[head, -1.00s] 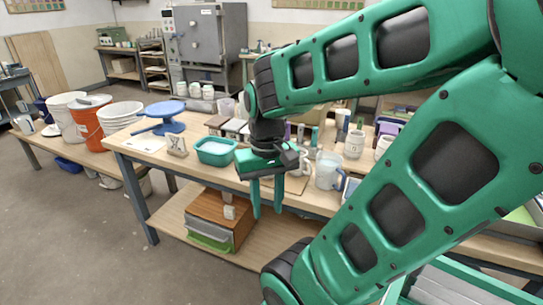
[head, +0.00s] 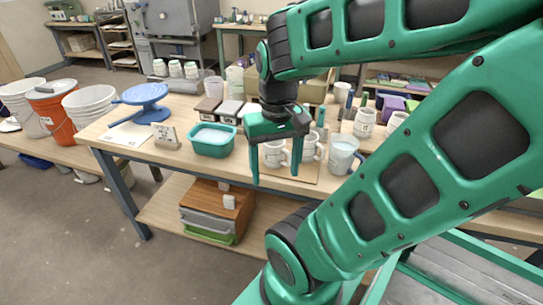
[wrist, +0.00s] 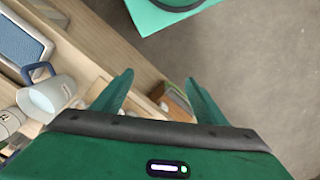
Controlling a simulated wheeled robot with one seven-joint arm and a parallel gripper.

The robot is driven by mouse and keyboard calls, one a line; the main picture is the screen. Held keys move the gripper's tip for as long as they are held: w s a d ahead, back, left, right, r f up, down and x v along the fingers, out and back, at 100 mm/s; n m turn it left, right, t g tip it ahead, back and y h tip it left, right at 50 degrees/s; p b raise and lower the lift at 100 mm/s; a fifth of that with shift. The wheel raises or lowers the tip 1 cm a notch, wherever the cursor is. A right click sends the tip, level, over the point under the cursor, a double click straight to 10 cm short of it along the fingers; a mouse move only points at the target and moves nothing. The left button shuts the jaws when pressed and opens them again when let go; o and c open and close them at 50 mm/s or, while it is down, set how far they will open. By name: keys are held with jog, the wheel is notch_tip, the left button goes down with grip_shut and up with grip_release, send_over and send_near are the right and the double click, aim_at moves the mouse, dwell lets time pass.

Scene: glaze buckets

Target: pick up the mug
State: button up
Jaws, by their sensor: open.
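Two white mugs stand upright side by side on a light board (head: 306,173) on the table. The left mug (head: 274,153) shows between my gripper's fingers in the head view, and the right mug (head: 309,147) is partly covered by the right finger. My gripper (head: 276,178) is open and empty, fingers pointing down, in front of the mugs near the table's front edge. In the wrist view, nothing is between the fingertips (wrist: 159,78). White ware shows at the lower left there, cut off, and I cannot tell whether it is a mug.
A pitcher with a blue handle (head: 343,156) stands right of the mugs; it also shows in the wrist view (wrist: 52,95). A teal tub (head: 211,140) is to the left, with a small sign (head: 168,137) and a blue turntable (head: 148,100) beyond. A drawer box (head: 215,211) sits on the lower shelf.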

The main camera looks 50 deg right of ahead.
jog(key=shift+o, duration=0.7)
jog(key=w+d+m, duration=0.2)
jog(key=w+d, duration=0.5)
jog(key=w, duration=0.1)
jog(key=shift+d+r, duration=0.35)
jog(key=shift+d, duration=0.05)
jog(key=m, duration=0.1)
send_near(274, 152)
jog(key=w+d+f, duration=0.1)
jog(key=w+f, duration=0.1)
jog(key=f, duration=0.5)
jog(key=shift+d+f, duration=0.15)
jog(key=shift+d, duration=0.15)
jog(key=shift+d+f, duration=0.15)
jog(key=shift+f, duration=1.15)
jog(key=shift+d+f, duration=0.15)
jog(key=shift+f, duration=1.2)
jog(key=shift+c, duration=0.4)
jog(key=c, duration=1.3)
jog(key=shift+r, duration=0.1)
